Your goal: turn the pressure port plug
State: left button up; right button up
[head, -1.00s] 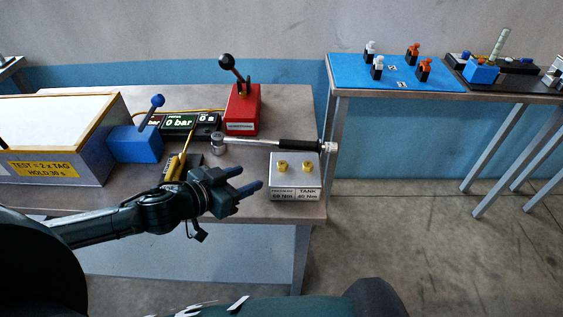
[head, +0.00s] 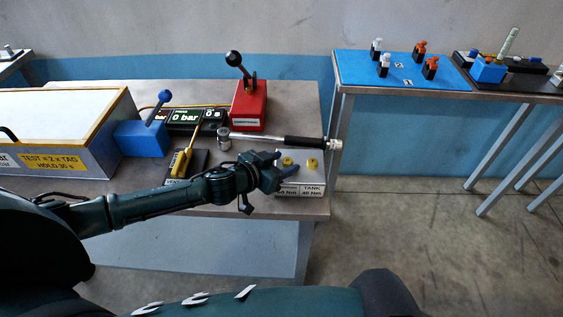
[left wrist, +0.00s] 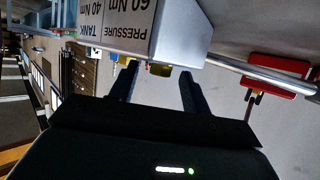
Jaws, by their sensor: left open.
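A pale block (head: 302,172) at the table's right front corner bears two brass plugs. The left one is the pressure port plug (head: 287,161); the right one is the tank plug (head: 312,163). My left gripper (head: 284,165) is open at the block's left side, close to the pressure plug, and partly covers its label. In the left wrist view the block (left wrist: 180,35) appears upside down, with the pressure plug (left wrist: 158,69) seen between the tips of my open left fingers (left wrist: 157,75). Contact cannot be told. My right gripper is not in view.
A torque wrench (head: 270,138) lies just behind the block. A red lever box (head: 249,108), a blue lever box (head: 143,138), a pressure display (head: 190,120) and a yellow-handled valve (head: 183,163) stand to the left. A blue-topped table (head: 408,75) stands at the back right.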

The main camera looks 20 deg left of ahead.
pick_arm(q)
jog(key=shift+c, duration=0.3)
jog(key=c, duration=0.9)
jog(key=shift+c, duration=0.2)
